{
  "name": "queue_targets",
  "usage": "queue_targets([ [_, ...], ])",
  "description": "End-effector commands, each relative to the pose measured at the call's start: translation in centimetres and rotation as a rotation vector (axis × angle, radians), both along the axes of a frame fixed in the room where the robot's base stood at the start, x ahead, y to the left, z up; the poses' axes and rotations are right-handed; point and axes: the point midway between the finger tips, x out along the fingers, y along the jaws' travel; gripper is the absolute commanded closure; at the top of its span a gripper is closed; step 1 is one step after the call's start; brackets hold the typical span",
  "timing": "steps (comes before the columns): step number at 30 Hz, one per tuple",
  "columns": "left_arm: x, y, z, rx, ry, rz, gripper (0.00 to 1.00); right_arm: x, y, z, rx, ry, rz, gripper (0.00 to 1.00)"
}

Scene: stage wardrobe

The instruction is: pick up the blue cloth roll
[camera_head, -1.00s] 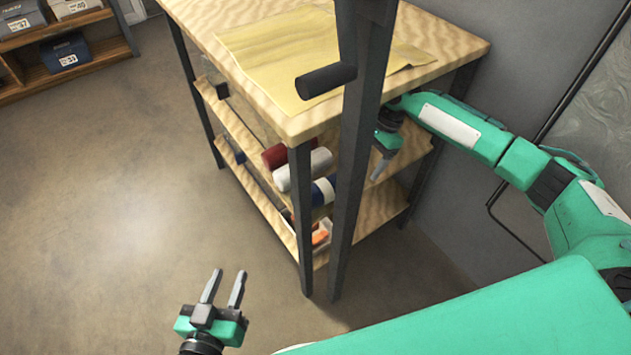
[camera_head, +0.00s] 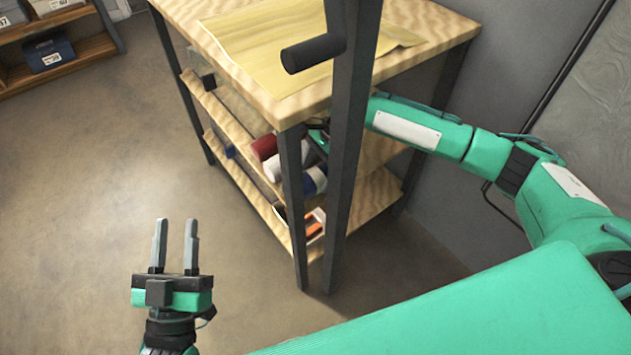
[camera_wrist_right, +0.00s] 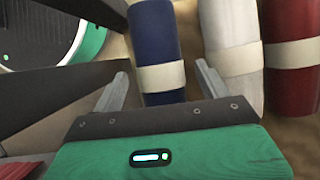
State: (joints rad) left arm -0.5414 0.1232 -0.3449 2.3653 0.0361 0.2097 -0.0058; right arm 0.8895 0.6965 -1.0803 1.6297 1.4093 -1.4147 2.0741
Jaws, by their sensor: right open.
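The blue cloth roll (camera_wrist_right: 154,45) has a cream band and lies on the middle shelf of the workbench. In the right wrist view it lies ahead of and between the spread fingers of my right gripper (camera_wrist_right: 165,85). The right gripper is open, and I cannot tell whether a finger touches the roll. In the head view the blue roll (camera_head: 314,181) is partly hidden behind the bench leg and dark post, and the right gripper is mostly hidden under the bench top. My left gripper (camera_head: 175,245) is open and empty over the floor.
A white roll (camera_wrist_right: 233,45) and a red roll (camera_wrist_right: 292,50) lie to the right of the blue one in the wrist view. The bench top (camera_head: 440,45) carries yellow paper. A dark post (camera_head: 352,150) stands in front. A bin with orange items (camera_head: 313,225) sits on the lower shelf.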

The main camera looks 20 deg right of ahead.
Motion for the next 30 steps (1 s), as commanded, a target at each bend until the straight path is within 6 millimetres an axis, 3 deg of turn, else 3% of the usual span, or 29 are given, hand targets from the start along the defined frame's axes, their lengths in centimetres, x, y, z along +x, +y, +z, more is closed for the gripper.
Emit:
queue_targets([
  [3, -0.2, 0.7, 1.9, -0.028, -0.117, 0.018, 0.64, -0.2, 0.6, -1.6, 0.001, 0.000, 0.001, 0.24],
  [9, -0.9, 1.4, 4.2, -0.059, -0.247, 0.036, 0.64, -0.3, 1.1, -2.9, 0.001, 0.000, 0.001, 0.24],
  [18, -1.1, 1.6, 4.6, -0.065, -0.271, 0.039, 0.64, -0.3, 1.2, -3.1, 0.001, -0.001, 0.001, 0.24],
  [19, -1.1, 1.6, 4.6, -0.065, -0.271, 0.039, 0.64, -0.3, 1.2, -3.1, 0.001, -0.001, 0.001, 0.26],
  [26, -1.1, 1.6, 4.6, -0.064, -0.270, 0.039, 0.64, -0.3, 1.2, -3.0, 0.001, 0.000, 0.001, 0.71],
  [30, -1.1, 1.6, 4.7, -0.065, -0.270, 0.039, 0.64, -0.3, 1.2, -3.0, 0.001, -0.001, 0.001, 0.74],
])
